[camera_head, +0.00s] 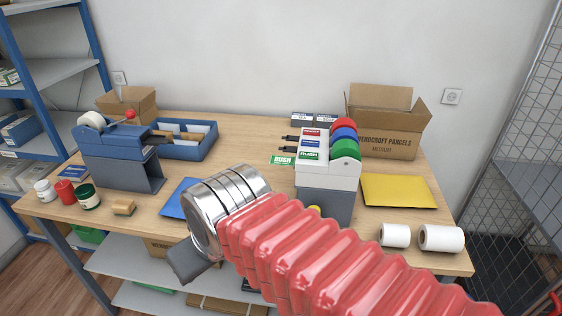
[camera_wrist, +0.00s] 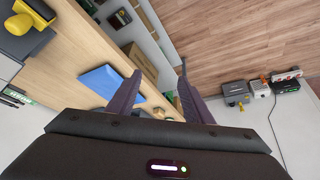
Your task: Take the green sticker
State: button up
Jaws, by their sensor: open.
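My gripper (camera_head: 190,262) is over the front edge of the counter, left of and well apart from the sticker. In the wrist view its two dark fingers (camera_wrist: 158,80) are spread with nothing between them.
A blue envelope (camera_head: 173,203) lies near my gripper; it also shows in the wrist view (camera_wrist: 103,80). A tape dispenser (camera_head: 120,160) and jars stand left. A yellow envelope (camera_head: 398,190), white rolls (camera_head: 440,238) and a carton (camera_head: 388,135) are right.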

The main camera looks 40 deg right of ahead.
jog(key=w+d+r+n+g, duration=0.1)
jog(key=w+d+r+n, duration=0.1)
jog(key=w+d+r, duration=0.4)
jog(key=w+d+r+n+g, duration=0.1)
jog(key=w+d+r, duration=0.4)
jog(key=d, duration=0.3)
jog(key=w+d+r+n+y, duration=0.1)
jog(key=d+n, duration=0.1)
jog(key=d, duration=0.7)
jog(key=w+d+r+n+g, duration=0.1)
jog(key=d+n, duration=0.1)
jog(key=d, duration=0.8)
jog(key=shift+w+y, duration=0.4)
send_over(278, 160)
jog(key=s+d, duration=0.1)
jog(key=shift+s+f, duration=0.1)
jog(key=shift+f, duration=4.2)
jog(key=shift+x, duration=1.6)
jog(key=shift+c, duration=0.3)
